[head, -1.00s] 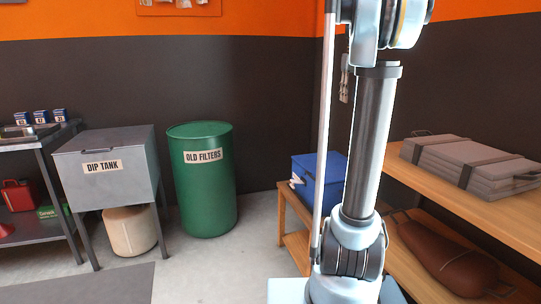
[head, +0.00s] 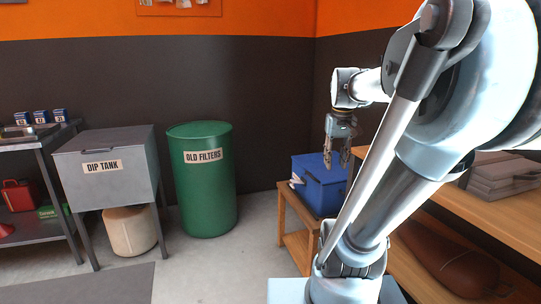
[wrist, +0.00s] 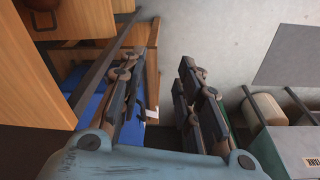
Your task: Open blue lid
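A blue box with a blue lid (head: 322,164) stands on a low wooden stand in the corner in the head view. The lid looks closed, and a small white tag (head: 296,180) shows at its left side. My gripper (head: 337,163) points down over the right part of the box; whether it touches the lid is unclear. In the wrist view my gripper (wrist: 170,55) has its fingers apart with nothing between them. Part of the blue box (wrist: 92,108) shows at the left there, partly hidden behind a finger.
A wooden shelf (head: 478,215) with grey cases (head: 500,172) and a brown bag (head: 450,262) runs along the right. A green "OLD FILTERS" drum (head: 205,195) and a grey "DIP TANK" (head: 107,185) stand left. The floor (head: 235,255) between is clear.

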